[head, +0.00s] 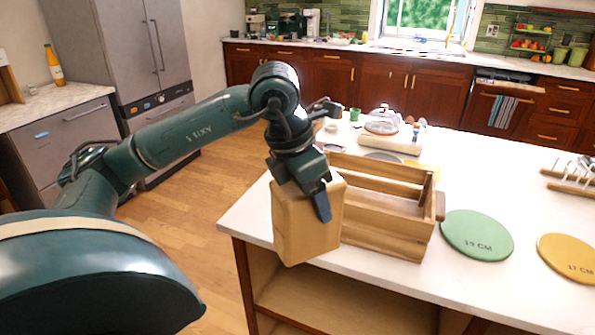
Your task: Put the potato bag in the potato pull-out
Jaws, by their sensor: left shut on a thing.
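My left gripper (312,203) points down and is shut on a tan, box-shaped bag (305,235), which looks like the potato bag. The bag hangs upright at the left front corner of the white-topped island, overlapping the counter edge in the picture. The gripper hides part of the bag's top and right side. A wooden slatted crate (390,240) stands on the counter just right of the bag. I cannot tell whether the bag touches the crate or counter. No pull-out labelled for potatoes can be made out. My right gripper is not in view.
The white counter (480,290) holds a green round mat (476,233), a yellow round mat (570,256) and a rack (572,178) at right. Open wooden shelves (340,305) are below the counter. Wooden floor (195,215) lies free to the left. Grey cabinets (120,50) stand behind my arm.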

